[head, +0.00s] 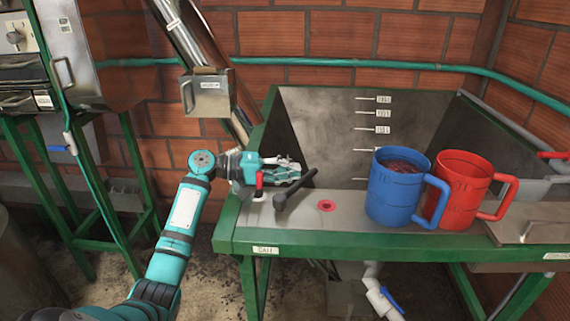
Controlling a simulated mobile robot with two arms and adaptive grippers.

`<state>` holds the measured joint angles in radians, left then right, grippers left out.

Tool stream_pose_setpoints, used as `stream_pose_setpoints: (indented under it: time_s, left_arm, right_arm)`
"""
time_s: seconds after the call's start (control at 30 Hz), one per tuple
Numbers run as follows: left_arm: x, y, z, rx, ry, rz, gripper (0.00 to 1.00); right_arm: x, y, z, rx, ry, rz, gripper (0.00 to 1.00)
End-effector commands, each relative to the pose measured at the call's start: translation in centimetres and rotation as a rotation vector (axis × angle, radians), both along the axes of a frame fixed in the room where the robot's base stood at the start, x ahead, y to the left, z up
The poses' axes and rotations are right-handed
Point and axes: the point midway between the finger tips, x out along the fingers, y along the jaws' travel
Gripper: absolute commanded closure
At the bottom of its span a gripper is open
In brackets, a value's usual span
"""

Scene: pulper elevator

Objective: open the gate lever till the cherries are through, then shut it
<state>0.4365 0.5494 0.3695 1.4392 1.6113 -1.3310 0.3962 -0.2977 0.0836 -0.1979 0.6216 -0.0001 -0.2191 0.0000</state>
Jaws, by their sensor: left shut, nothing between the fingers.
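The dark gate lever (294,188) lies slanted over the metal ledge above a label that seems to read GATE (265,250). Its thick end is toward me and its bar runs up to the right. My left gripper (290,170) is shut and empty, just behind and left of the lever; I cannot tell whether they touch. A grey metal hopper (330,125) with level marks opens behind the ledge. Its visible walls are bare and its bottom is hidden, so no cherries show there. A blue mug (392,195) holds something dark red. My right gripper is out of view.
A red mug (455,190) stands right of the blue one. A metal chute box (207,95) hangs behind. A white pipe (378,290) runs below.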

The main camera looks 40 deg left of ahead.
Motion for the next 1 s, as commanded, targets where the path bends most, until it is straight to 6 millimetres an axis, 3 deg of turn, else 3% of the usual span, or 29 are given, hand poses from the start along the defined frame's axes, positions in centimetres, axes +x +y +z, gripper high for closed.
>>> stream_pose_setpoints:
  time_s: [0.27, 0.47, 0.6, 1.0]
  left_arm:
    - [0.1, -0.1, -0.1, -0.001, 0.0, -0.01, 1.0]
    - [0.6, -1.3, -0.3, 0.0, 0.0, -0.12, 1.0]
    - [0.7, -2.8, 0.0, 0.0, 0.0, -0.132, 1.0]
    - [0.8, -2.8, 0.1, -0.001, -0.001, -0.131, 1.0]
  right_arm:
    - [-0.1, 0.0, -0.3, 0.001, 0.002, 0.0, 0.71]
    - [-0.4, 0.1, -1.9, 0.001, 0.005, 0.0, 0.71]
    - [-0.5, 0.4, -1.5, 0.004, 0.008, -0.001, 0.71]
    - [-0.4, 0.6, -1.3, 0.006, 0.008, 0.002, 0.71]
